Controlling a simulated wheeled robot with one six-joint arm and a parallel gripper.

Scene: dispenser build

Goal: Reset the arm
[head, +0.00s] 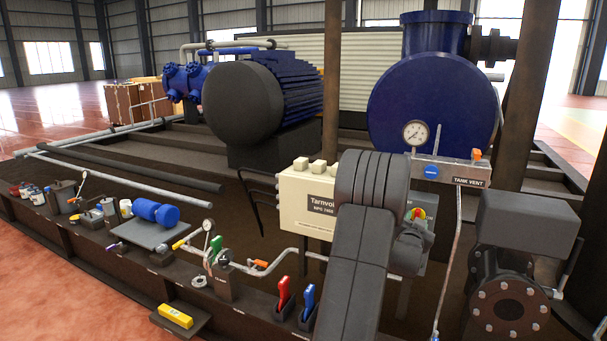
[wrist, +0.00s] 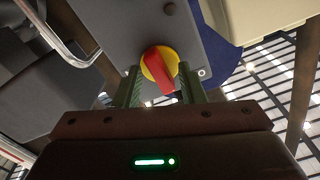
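A rotary switch with a red handle on a yellow disc (wrist: 159,66) sits on a grey panel (wrist: 115,30) in the wrist view. My gripper (wrist: 158,88) has its two green fingers apart, one on each side of the red handle, with visible gaps. I cannot tell how far the fingertips are from the panel. Nothing is held. In the head view, the switch (head: 418,213) shows beside my dark grey arm, which covers part of the grey box (head: 421,252). The fingers cannot be made out there.
A cream Tarnvol box (head: 305,205) stands left of my arm. A gauge panel labelled TANK VENT (head: 450,176) and a thin pipe (head: 447,255) are close on the right. Red (head: 284,295) and blue (head: 308,300) levers stand low in front. A flanged dark pump (head: 510,300) is at far right.

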